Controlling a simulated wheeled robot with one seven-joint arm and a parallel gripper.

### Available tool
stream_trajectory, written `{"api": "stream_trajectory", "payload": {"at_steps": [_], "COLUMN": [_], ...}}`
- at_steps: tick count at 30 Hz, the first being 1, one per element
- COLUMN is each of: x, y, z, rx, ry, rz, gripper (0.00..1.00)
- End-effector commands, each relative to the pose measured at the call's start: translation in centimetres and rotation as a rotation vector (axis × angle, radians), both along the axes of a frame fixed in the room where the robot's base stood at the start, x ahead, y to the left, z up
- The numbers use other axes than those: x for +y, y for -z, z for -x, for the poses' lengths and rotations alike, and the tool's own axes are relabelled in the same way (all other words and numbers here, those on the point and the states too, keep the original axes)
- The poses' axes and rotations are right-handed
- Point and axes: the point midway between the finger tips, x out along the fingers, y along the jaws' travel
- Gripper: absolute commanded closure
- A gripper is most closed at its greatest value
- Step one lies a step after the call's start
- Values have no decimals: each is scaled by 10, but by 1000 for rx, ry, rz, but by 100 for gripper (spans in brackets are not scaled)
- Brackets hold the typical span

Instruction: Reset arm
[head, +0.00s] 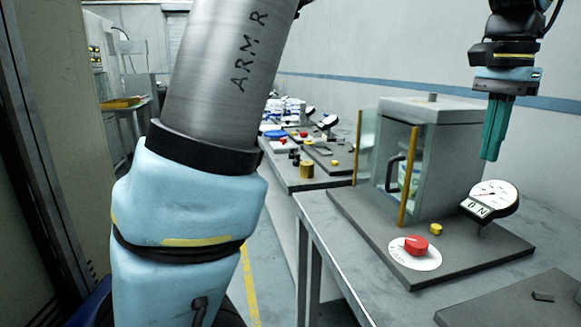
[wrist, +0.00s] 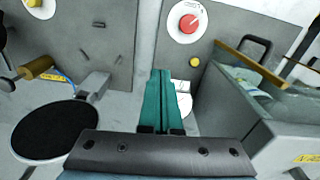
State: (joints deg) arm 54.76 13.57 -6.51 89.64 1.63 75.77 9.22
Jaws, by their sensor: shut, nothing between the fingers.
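My gripper (head: 493,127) hangs fingers down above the right part of the bench, in front of the wall and right of a grey box-shaped device. Its two teal fingers are together with nothing between them. In the wrist view the shut fingers (wrist: 157,100) point over a grey base plate, and a white gauge is partly hidden behind them. Large links of my arm fill the left middle of the head view.
The grey device (head: 445,150) has a glass door standing open, a red knob (head: 416,245), a yellow button (head: 436,229) and a dial gauge (head: 490,198) on its plate. Another bench (head: 300,178) with several items stands farther back. A black disc (wrist: 55,130) shows in the wrist view.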

Motion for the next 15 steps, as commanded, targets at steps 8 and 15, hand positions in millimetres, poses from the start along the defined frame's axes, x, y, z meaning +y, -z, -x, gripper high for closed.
{"api": "stream_trajectory", "payload": {"at_steps": [8,15], "x": [46,126], "y": [33,81], "z": [-43,-87], "rx": [-8,-21], "ry": [-150,-374], "rz": [11,26], "gripper": [100,100]}}
